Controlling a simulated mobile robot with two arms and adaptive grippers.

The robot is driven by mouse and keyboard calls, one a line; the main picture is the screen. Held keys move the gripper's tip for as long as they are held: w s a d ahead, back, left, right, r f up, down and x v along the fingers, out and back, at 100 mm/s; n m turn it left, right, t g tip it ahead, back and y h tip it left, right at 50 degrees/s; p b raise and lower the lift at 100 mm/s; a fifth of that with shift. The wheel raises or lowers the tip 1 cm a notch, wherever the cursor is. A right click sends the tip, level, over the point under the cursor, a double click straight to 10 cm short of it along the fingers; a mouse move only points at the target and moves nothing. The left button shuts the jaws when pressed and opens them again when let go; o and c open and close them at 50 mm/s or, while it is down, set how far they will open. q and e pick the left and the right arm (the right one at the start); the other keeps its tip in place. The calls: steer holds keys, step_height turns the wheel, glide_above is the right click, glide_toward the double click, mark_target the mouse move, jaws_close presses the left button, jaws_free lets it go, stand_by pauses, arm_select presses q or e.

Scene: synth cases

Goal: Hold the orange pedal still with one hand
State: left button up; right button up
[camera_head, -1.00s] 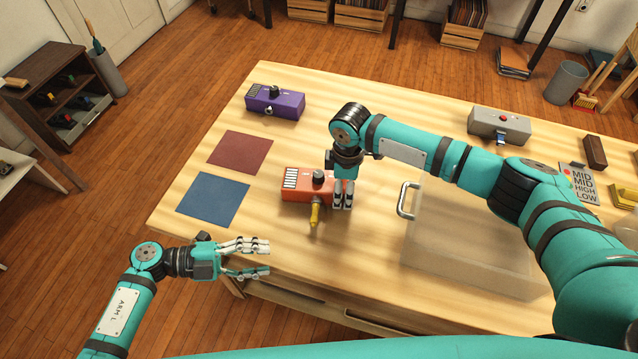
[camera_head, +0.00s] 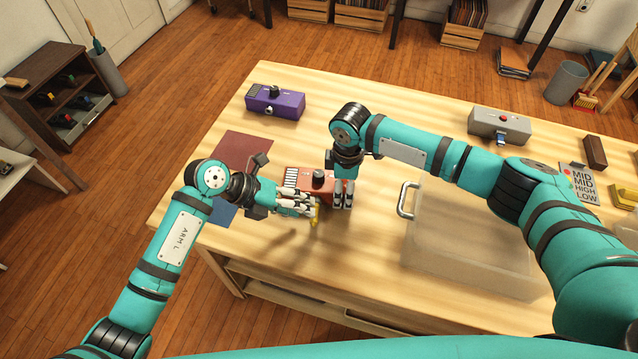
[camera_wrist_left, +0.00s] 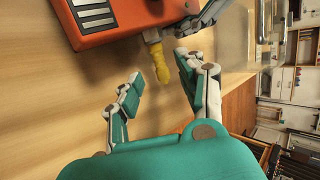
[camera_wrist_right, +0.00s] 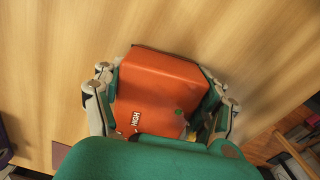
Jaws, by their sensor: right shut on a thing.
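The orange pedal (camera_head: 305,179) sits on the wooden table, with a black knob on top and a yellow plug (camera_head: 315,216) at its near side. My right gripper (camera_head: 343,195) is shut on the pedal's right end. In the right wrist view the orange pedal (camera_wrist_right: 160,90) lies between its fingers, its "HIGH" label showing. My left gripper (camera_head: 309,204) is open at the pedal's near side, by the plug. In the left wrist view its fingertips are apart on either side of the yellow plug (camera_wrist_left: 157,60); contact cannot be told.
A purple pedal (camera_head: 275,102) stands at the back left, a grey pedal (camera_head: 499,125) at the back right. A red mat (camera_head: 240,143) and a partly hidden blue mat (camera_head: 222,216) lie left. A translucent bin (camera_head: 470,245) with a handle stands right of my right gripper.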

mark_target(311, 222)
arm_select(q)
steer(key=shift+x, duration=2.05)
steer(key=shift+c, duration=0.5)
jaws_close()
steer(key=shift+s, duration=0.15)
steer(key=shift+s+a+f, duration=0.1)
steer(key=shift+s+a, duration=0.1)
steer(key=shift+s, duration=0.45)
steer(key=shift+s, duration=0.15)
steer(key=shift+s+a, duration=0.2)
steer(key=shift+s, duration=0.8)
steer(key=shift+s, duration=0.1)
